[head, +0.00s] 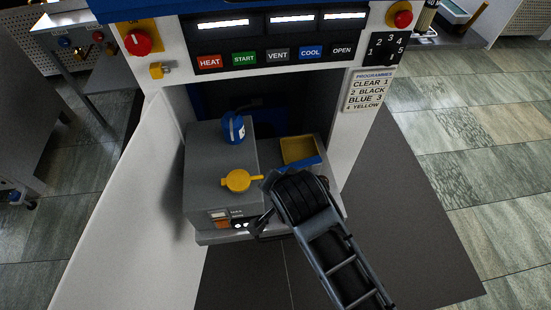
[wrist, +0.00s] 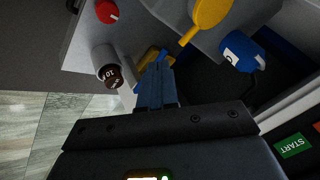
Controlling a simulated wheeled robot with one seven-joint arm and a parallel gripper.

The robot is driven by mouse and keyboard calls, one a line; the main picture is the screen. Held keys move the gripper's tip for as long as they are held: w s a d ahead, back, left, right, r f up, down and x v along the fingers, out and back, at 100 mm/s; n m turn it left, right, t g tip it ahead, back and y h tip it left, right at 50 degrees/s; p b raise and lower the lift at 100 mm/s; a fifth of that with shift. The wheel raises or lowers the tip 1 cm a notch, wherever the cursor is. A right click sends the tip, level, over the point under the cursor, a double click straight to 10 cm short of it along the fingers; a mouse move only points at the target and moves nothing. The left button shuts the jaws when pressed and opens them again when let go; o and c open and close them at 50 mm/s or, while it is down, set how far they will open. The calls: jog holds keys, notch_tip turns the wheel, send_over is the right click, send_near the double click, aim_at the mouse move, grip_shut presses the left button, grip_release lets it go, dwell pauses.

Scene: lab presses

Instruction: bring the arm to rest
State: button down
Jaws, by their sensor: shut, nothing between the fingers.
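My dark arm rises from the lower right and covers part of the block's front right.
A yellow round-headed handle (head: 238,181) and a blue canister (head: 233,127) stand close left of my gripper. The press opening (head: 285,95) lies behind, under a button panel (head: 275,54). A white side panel (head: 130,205) stands left. A brown-capped cylinder (wrist: 113,77) is near the fingers.

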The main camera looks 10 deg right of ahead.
jog(key=s+d+n+t+y, duration=0.1)
jog(key=s+d+n+t, duration=0.15)
jog(key=s, duration=0.65)
jog(key=s+d+n+t, duration=0.1)
jog(key=s+d, duration=0.3)
jog(key=s, duration=0.5)
jog(key=s+d+r+n+t, duration=0.2)
jog(key=s+d+r, duration=0.2)
jog(key=s+r, duration=0.4)
jog(key=s+d+r+n+t+h, duration=0.1)
jog(key=s+d+r, duration=0.3)
jog(key=s+r, duration=0.4)
notch_tip(320, 180, up, 2)
jog(key=shift+d+r+n+t+h, duration=0.15)
jog(key=shift+d+n+t+h, duration=0.2)
jog(key=shift+n+t, duration=0.45)
jog(key=shift+w, duration=0.1)
